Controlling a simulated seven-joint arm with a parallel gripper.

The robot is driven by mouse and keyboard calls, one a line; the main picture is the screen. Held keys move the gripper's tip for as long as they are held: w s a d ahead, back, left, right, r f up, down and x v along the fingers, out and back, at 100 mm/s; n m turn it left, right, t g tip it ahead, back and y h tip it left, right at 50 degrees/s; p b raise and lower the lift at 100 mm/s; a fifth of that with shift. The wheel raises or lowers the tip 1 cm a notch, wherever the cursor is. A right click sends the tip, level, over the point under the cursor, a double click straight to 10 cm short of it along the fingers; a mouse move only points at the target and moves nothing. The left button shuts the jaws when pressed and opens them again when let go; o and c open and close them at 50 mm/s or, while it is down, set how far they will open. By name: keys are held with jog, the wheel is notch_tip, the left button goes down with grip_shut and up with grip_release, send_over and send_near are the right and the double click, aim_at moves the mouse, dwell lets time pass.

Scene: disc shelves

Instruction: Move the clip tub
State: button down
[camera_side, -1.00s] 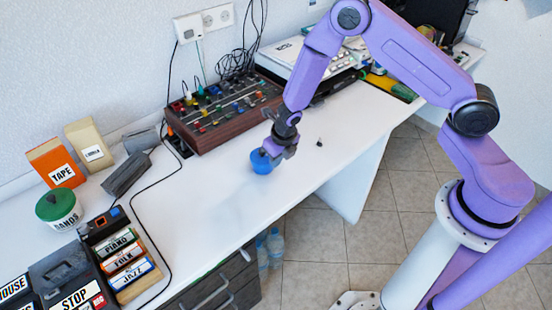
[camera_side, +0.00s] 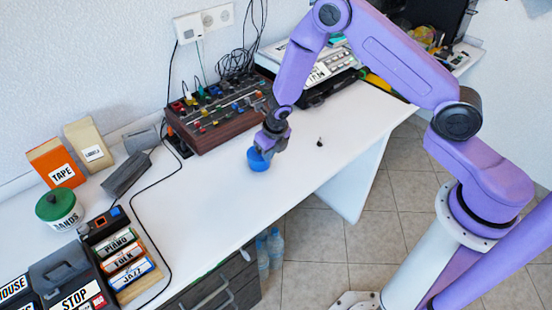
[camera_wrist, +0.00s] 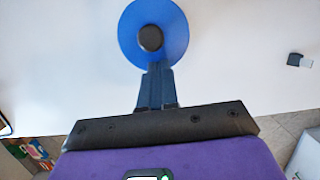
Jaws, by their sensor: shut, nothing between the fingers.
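A small round blue tub (camera_side: 258,161) stands on the white desk, in front of the dark mixer box. No label is readable on it, so I cannot confirm that it is the clip tub. In the wrist view the blue tub (camera_wrist: 178,38) shows from above as a blue disc with a black knob in the middle. My gripper (camera_side: 265,150) is over the tub in the side view and hides part of its top. In the wrist view my gripper (camera_wrist: 153,70) is shut and empty, its fingertips overlapping the tub's near edge. I cannot tell whether they touch it.
The mixer box (camera_side: 225,112) with coloured knobs is behind the tub. A small dark item (camera_side: 320,142) lies to the right. A green-lidded BANDS tub (camera_side: 60,208), an orange TAPE box (camera_side: 57,165) and labelled disc cases (camera_side: 122,255) are at left. The desk's middle is clear.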

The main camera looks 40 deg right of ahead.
jog(key=shift+w, duration=0.25)
dwell(0.5)
jog(key=shift+s, duration=1.9)
jog(key=shift+s+r, duration=0.1)
jog(key=shift+r, duration=0.05)
jog(key=shift+w+v, duration=0.7)
jog(key=shift+v, duration=5.15)
jog(key=shift+w+d+f, duration=0.1)
jog(key=shift+w+f, duration=0.95)
jog(key=shift+f, duration=0.5)
jog(key=shift+w+f, duration=1.05)
jog(key=shift+f, duration=0.5)
jog(key=shift+w+d+f, duration=0.1)
jog(key=shift+w+f, duration=0.9)
jog(key=shift+f, duration=0.55)
jog(key=shift+w, duration=0.1)
